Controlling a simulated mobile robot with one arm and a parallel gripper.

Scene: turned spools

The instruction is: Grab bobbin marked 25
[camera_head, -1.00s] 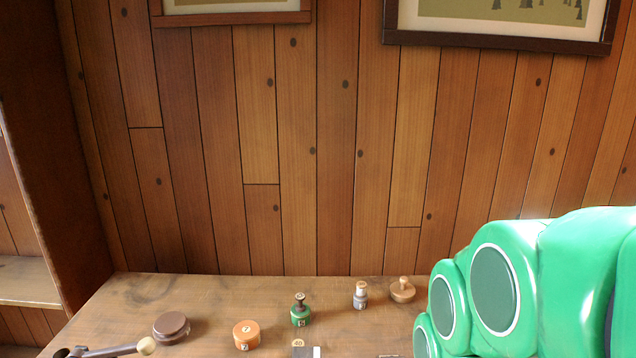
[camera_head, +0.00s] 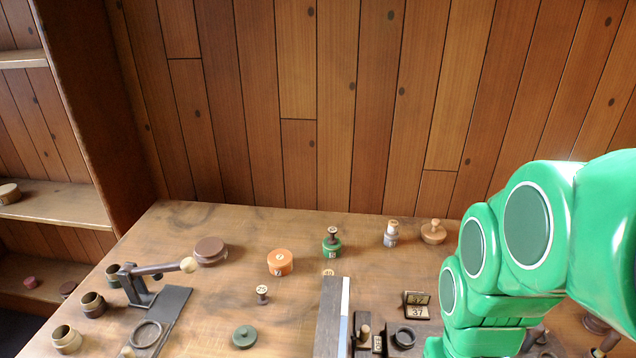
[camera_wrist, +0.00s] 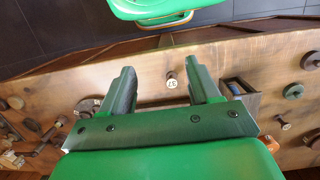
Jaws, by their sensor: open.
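A small dark spool (camera_head: 262,294) with a pale round top stands on the left half of the table in the head view; its mark looks like 25, though the print is small. What seems to be the same spool shows at the right of the wrist view (camera_wrist: 284,122), well to the side of my jaws. My gripper (camera_wrist: 165,80) is open and empty above the table. Another small spool (camera_wrist: 171,79) with a pale marked top shows between the fingers in the wrist view; its mark is hard to read. My fingertips are outside the head view.
A green disc (camera_head: 244,337), an orange round box (camera_head: 280,262), a green spool (camera_head: 331,244) and a brown lidded box (camera_head: 210,251) stand around. A lever device (camera_head: 150,285) and several small cups are at left. A dark upright panel (camera_head: 331,315) and a tray (camera_head: 403,337) stand at centre front.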

